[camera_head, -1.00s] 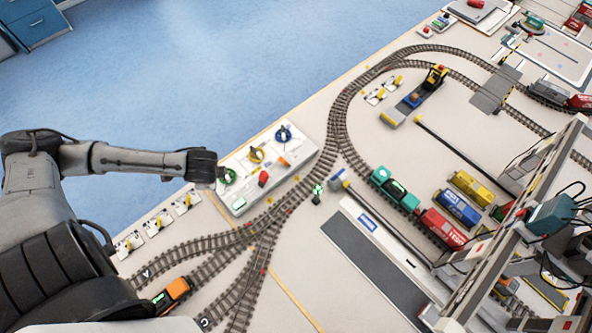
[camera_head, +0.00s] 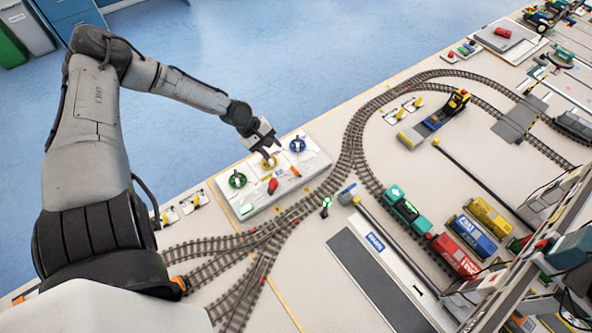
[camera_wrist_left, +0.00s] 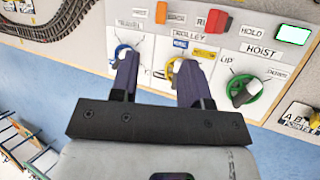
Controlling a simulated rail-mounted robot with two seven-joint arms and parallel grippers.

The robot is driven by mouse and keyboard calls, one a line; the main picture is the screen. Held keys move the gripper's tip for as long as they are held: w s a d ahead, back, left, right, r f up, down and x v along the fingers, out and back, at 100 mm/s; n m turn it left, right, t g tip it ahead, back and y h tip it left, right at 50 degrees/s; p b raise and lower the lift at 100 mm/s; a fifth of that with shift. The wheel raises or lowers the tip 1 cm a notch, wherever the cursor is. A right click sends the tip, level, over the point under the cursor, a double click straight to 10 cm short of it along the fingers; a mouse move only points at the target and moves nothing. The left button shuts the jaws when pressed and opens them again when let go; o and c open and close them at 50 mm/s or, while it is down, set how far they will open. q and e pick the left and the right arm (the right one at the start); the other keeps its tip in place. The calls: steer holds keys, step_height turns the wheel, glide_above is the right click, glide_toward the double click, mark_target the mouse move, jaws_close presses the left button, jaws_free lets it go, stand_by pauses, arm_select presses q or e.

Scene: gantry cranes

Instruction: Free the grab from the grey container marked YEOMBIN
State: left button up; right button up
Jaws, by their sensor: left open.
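My left gripper (camera_head: 260,150) is open and empty over the control panel (camera_head: 312,162). In the left wrist view its fingers (camera_wrist_left: 158,68) straddle the space by the yellow dial (camera_wrist_left: 174,68) labelled TROLLEY, the right finger partly covering that dial. Contact cannot be told. The green dial (camera_wrist_left: 247,92) labelled HOIST is to the right, and a blue dial (camera_wrist_left: 122,52) is by the left finger. The gantry crane (camera_head: 562,215) is cut off at the right edge. I cannot make out the grab or a container marked YEOMBIN. My right gripper is not in view.
The panel also has a red control (camera_wrist_left: 218,20), an orange control (camera_wrist_left: 161,13) and a lit green display (camera_wrist_left: 293,34). Tracks (camera_head: 355,140) curve past the panel. Yellow (camera_head: 490,215), blue (camera_head: 471,234) and red (camera_head: 455,255) containers stand near the crane.

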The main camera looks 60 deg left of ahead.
arm_select(q)
steer(key=b, duration=0.6)
glide_above(292, 169)
steer(key=s+a, duration=0.3)
step_height(292, 169, down, 5)
steer(key=shift+n, duration=0.3)
steer(key=b+x, duration=0.1)
steer(key=x, duration=0.1)
steer(key=b+x, duration=0.1)
steer(key=x, duration=0.1)
steer(key=b+x, duration=0.1)
steer(key=x, duration=0.1)
steer(key=shift+w+d+f, duration=0.15)
steer(key=shift+d, duration=0.2)
steer(key=shift+b+x, duration=0.35)
steer(key=shift+x, duration=0.5)
steer(key=shift+c, duration=0.2)
jaws_close()
